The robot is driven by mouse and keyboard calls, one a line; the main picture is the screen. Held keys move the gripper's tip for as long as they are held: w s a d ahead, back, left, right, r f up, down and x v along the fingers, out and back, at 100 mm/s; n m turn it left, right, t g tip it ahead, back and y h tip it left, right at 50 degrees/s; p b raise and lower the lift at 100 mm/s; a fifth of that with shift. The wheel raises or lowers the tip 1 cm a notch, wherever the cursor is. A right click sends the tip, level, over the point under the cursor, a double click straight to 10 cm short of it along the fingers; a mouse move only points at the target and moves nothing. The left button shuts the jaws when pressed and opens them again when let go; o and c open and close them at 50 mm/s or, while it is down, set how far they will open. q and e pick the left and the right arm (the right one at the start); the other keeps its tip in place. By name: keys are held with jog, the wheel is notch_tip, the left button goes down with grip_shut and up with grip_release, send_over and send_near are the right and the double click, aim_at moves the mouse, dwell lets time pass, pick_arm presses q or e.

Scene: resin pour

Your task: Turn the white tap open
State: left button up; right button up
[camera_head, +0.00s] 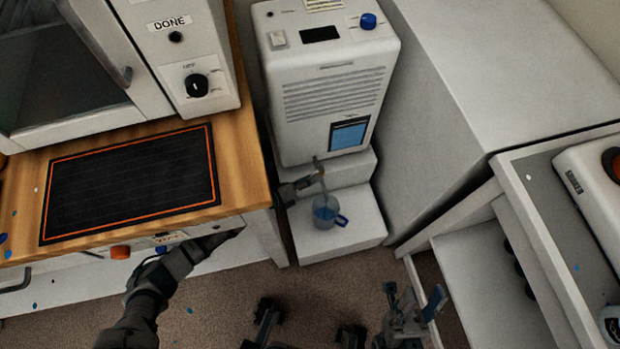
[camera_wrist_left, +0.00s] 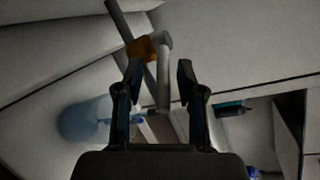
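The white dispenser (camera_head: 325,95) stands beyond the counter, with its thin greyish tap (camera_head: 318,166) low on its front. My left gripper (camera_head: 305,185) is at the tap. In the left wrist view my left gripper (camera_wrist_left: 159,72) is open, its fingers on either side of the pale tap handle (camera_wrist_left: 163,85). An orange-brown piece (camera_wrist_left: 143,47) sits by the handle; contact cannot be told. A blue see-through mug (camera_head: 325,212) stands on the white step below the tap and shows blurred in the wrist view (camera_wrist_left: 85,122). My right gripper (camera_head: 413,301) is open and empty, low in the head view.
A wooden counter (camera_head: 245,150) with a black, orange-edged mat (camera_head: 130,185) lies at the left. An oven-like machine with a "DONE" label (camera_head: 185,60) stands on it. A large grey cabinet (camera_head: 440,130) and a drawer unit (camera_head: 545,240) close off the right.

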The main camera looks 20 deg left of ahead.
pick_arm(q)
jog(key=v, duration=1.2)
jog(key=shift+w+f, duration=0.1)
